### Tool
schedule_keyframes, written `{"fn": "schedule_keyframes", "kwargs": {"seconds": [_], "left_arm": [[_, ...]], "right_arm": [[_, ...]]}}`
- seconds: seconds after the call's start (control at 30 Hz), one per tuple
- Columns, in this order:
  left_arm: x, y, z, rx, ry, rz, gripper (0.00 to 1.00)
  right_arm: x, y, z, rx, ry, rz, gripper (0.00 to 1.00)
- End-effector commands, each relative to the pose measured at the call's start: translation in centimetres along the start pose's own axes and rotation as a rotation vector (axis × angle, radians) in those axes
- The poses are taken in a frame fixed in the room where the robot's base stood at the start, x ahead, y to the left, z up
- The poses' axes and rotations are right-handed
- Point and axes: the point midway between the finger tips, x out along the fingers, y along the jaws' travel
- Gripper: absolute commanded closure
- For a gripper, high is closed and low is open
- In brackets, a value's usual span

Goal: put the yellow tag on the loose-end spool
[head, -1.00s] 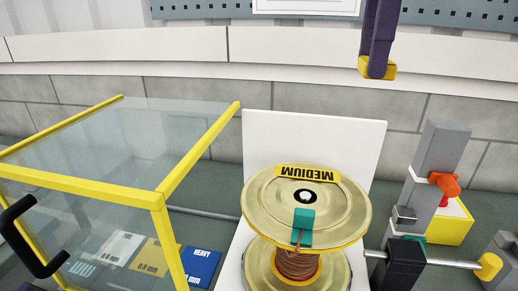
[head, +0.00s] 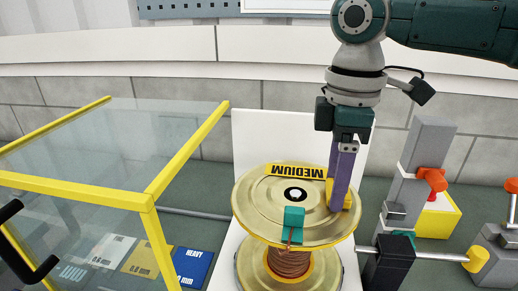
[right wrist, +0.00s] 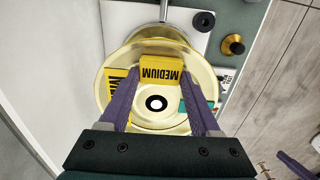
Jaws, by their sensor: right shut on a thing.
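The spool (head: 262,205) has gold flanges and copper-brown wire (head: 288,263), and stands upright in front of a white panel. A MEDIUM label (head: 292,172) and a teal tab (head: 293,222) with a wire end under it are on its upper flange. My right gripper (head: 340,198) points down at the right part of that flange. In the right wrist view the right gripper (right wrist: 160,80) is shut on the yellow tag (right wrist: 160,71), which reads MEDIUM, over the spool's flange (right wrist: 104,75). I cannot tell whether the tag touches the flange.
A glass case with a yellow frame (head: 75,185) stands at the left; white, yellow and blue cards (head: 193,266) lie by it.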

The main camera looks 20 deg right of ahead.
Motion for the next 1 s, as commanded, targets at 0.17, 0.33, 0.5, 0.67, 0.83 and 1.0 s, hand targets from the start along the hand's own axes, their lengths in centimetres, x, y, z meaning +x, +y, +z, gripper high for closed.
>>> {"fn": "schedule_keyframes", "kwargs": {"seconds": [0.17, 0.33, 0.5, 0.67, 0.83, 1.0], "left_arm": [[0.0, -0.1, 0.0, 0.004, -0.001, -0.004, 1.00], [0.1, -0.2, 0.1, 0.008, -0.001, -0.007, 1.00], [0.1, -0.3, 0.1, 0.009, -0.002, -0.008, 1.00], [0.1, -0.2, 0.1, 0.009, -0.002, -0.007, 1.00], [0.0, -0.2, 0.1, 0.009, -0.002, -0.007, 1.00], [0.4, -0.2, 0.2, 0.007, -0.002, -0.006, 1.00]], "right_arm": [[0.0, 0.0, 0.0, 0.000, 0.000, 0.000, 0.89], [0.2, 0.0, 0.0, 0.000, 0.000, 0.000, 0.33], [0.2, 0.0, 0.0, 0.000, 0.000, 0.000, 0.14], [0.2, 0.0, 0.0, 0.000, 0.000, 0.000, 0.07], [0.1, 0.0, 0.0, 0.000, 0.000, 0.001, 0.07], [-1.7, 0.1, -0.1, 0.001, 0.004, 0.003, 0.07]]}}
